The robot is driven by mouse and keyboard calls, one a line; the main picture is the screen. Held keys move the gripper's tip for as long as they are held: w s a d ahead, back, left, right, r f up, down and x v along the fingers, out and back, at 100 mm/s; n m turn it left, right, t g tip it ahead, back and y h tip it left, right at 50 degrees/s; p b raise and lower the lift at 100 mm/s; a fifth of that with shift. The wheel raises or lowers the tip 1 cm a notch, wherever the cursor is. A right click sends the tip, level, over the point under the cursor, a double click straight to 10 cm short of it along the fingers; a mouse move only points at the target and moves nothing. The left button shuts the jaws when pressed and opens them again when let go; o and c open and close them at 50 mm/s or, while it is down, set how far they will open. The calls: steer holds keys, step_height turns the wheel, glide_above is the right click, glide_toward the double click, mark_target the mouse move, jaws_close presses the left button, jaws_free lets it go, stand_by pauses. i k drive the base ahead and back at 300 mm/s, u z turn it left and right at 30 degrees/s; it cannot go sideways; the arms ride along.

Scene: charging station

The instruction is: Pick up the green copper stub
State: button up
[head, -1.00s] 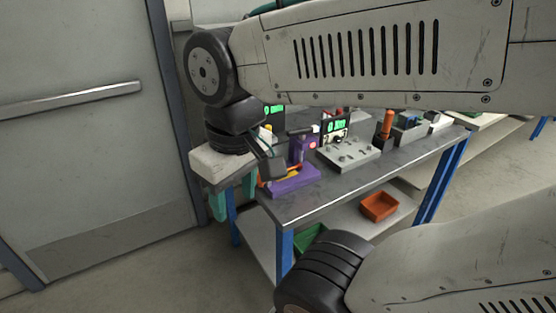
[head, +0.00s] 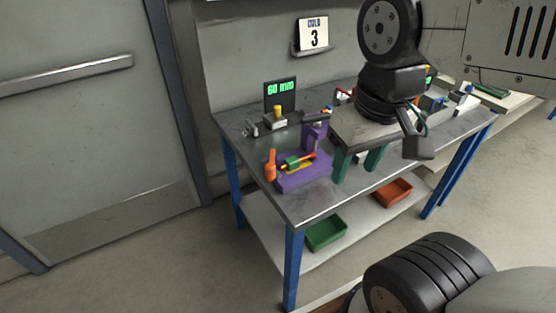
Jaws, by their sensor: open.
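A purple fixture (head: 304,178) stands at the table's front left. A small green piece (head: 292,163) lies on it, with an orange-copper bar beside it; this may be the green copper stub, but it is too small to be sure. My gripper (head: 357,172) is open, its two green fingers pointing down. It is to the right of the purple fixture, apart from the green piece, with nothing visible between the fingers. It hides part of the table middle.
An upright orange handle (head: 270,166) stands at the fixture's left end. A display reading 60 mm (head: 280,94) and a small clamp-like device stand behind. The lower shelf holds a green bin (head: 326,233) and an orange bin (head: 393,192). The table's front left corner is bare.

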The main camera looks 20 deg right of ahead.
mark_target(292, 162)
steer(key=z, duration=3)
steer(key=k, duration=1.05)
steer(key=u, duration=1.45)
